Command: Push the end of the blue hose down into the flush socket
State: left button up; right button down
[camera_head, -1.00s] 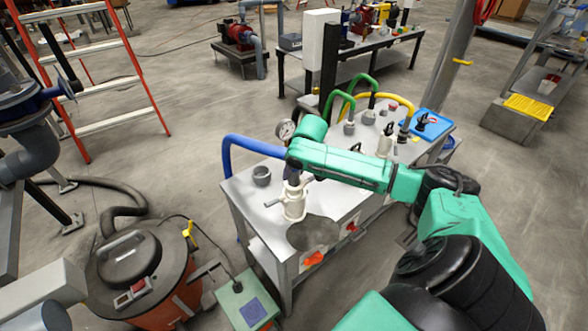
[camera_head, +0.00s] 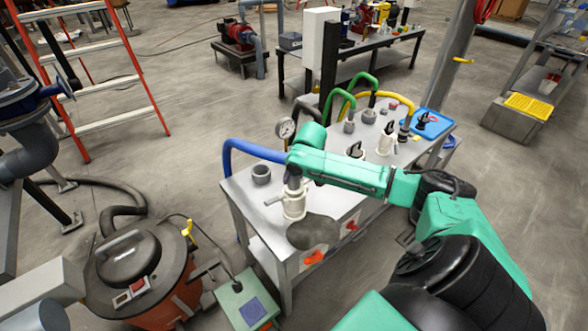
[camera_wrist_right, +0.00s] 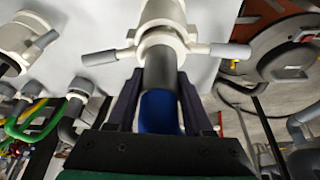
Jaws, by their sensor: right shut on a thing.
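The blue hose (camera_head: 250,149) arches over the left rear edge of the bench and runs behind my right wrist. Its dark grey end (camera_wrist_right: 160,68) is between the fingers of my right gripper (camera_wrist_right: 161,88), which is shut on it. The flush socket is a white fitting (camera_head: 294,208) with two grey-tipped side levers, on the front left of the bench. In the right wrist view the grey end lines up with the socket mouth (camera_wrist_right: 163,42) and meets its rim. How deep it sits inside is hidden. My left gripper is not in view.
A grey cup-like fitting (camera_head: 261,174) stands left of the socket. Green hoses (camera_head: 362,79), a yellow hose (camera_head: 388,97), other white valves (camera_head: 385,143) and a blue tray (camera_head: 430,123) occupy the right of the bench.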

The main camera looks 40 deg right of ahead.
jog(key=shift+f, duration=0.1)
jog(key=shift+c, duration=1.1)
grip_release()
jog(key=shift+s, duration=0.1)
